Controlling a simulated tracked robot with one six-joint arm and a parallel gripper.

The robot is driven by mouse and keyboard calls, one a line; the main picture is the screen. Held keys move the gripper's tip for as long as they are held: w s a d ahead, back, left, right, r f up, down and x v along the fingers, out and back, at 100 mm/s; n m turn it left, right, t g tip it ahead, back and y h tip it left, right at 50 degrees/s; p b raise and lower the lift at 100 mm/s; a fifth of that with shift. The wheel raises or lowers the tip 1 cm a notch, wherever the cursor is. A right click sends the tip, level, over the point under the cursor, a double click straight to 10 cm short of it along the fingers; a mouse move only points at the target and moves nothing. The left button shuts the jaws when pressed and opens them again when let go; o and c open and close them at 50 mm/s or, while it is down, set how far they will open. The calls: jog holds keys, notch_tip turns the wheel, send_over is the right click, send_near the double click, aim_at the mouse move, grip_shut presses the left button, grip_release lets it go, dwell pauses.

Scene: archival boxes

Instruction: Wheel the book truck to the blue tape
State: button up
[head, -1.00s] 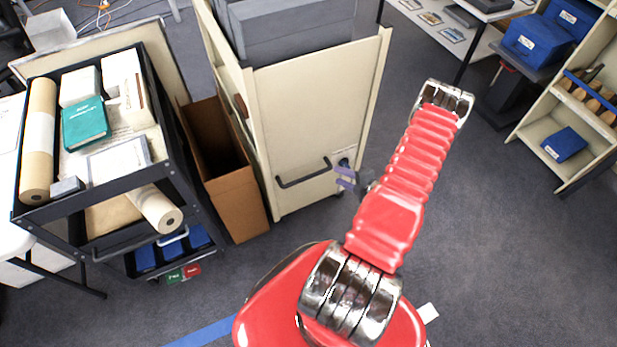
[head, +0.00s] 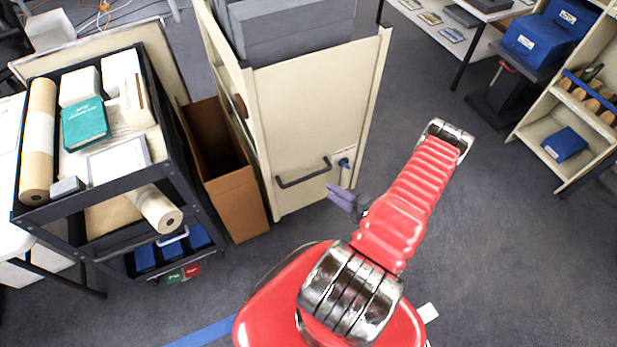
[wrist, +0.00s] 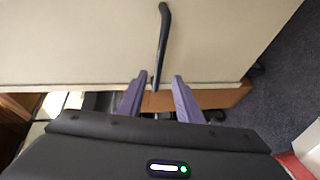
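The book truck (head: 310,125) is a tall cream cart with grey boxes on top, standing ahead of me. A black bar handle (head: 303,178) is on its near end panel. My gripper (head: 340,197) has purple fingers and is open and empty, right of and slightly below the handle in the head view. In the wrist view the handle (wrist: 162,45) runs away from between the open fingers (wrist: 158,98); I see no grip on it. A strip of blue tape (head: 205,333) lies on the floor at the bottom, partly hidden by my red base.
A brown carton (head: 236,195) stands left of the truck, close against it. A dark cart (head: 100,240) with books and rolls is further left. A shelf (head: 570,150) and blue boxes (head: 538,42) stand at right. Grey floor between is clear.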

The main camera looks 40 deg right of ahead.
aim_at(308, 178)
jog(key=x, duration=1.3)
jog(key=shift+w+d, duration=0.1)
grip_shut()
jog(key=shift+f, duration=0.1)
dwell(0.4)
